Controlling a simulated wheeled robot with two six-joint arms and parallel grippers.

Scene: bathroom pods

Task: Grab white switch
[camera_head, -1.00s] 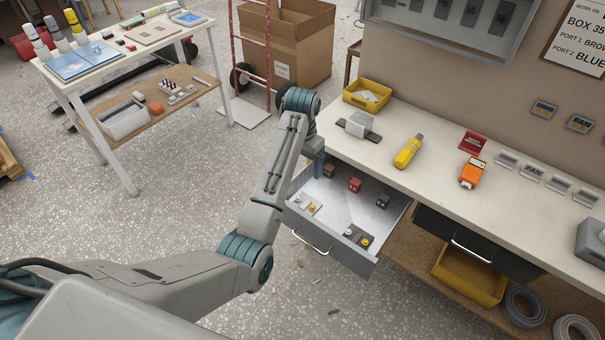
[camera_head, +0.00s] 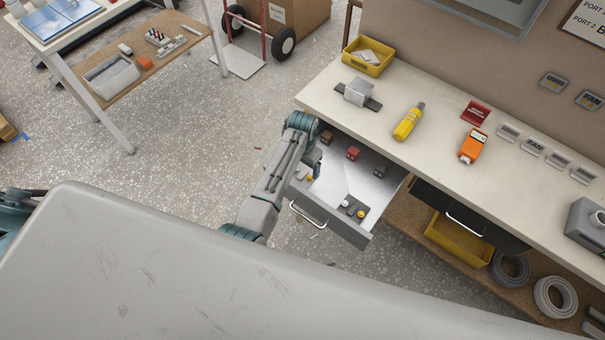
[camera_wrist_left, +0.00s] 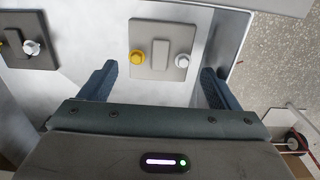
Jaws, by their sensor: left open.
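In the left wrist view, a grey plate (camera_wrist_left: 159,49) carries a yellow round knob (camera_wrist_left: 136,57), a raised grey block and a white round switch (camera_wrist_left: 183,61). My left gripper (camera_wrist_left: 158,72) is open and empty, its blue fingers on either side of this plate, with no visible contact. A second plate (camera_wrist_left: 45,58) at the left edge has another white knob (camera_wrist_left: 31,48) and is partly cut off. In the head view, my left gripper (camera_head: 316,163) is over the left part of the open drawer (camera_head: 336,187), mostly hidden by my wrist. My right gripper is out of view.
Brown, red (camera_head: 353,153) and dark blocks sit at the drawer's back. A plate with knobs (camera_head: 353,208) lies at its front right. The white worktop (camera_head: 440,136) above holds a yellow bottle (camera_head: 408,121) and an orange meter (camera_head: 473,146). Open floor lies left.

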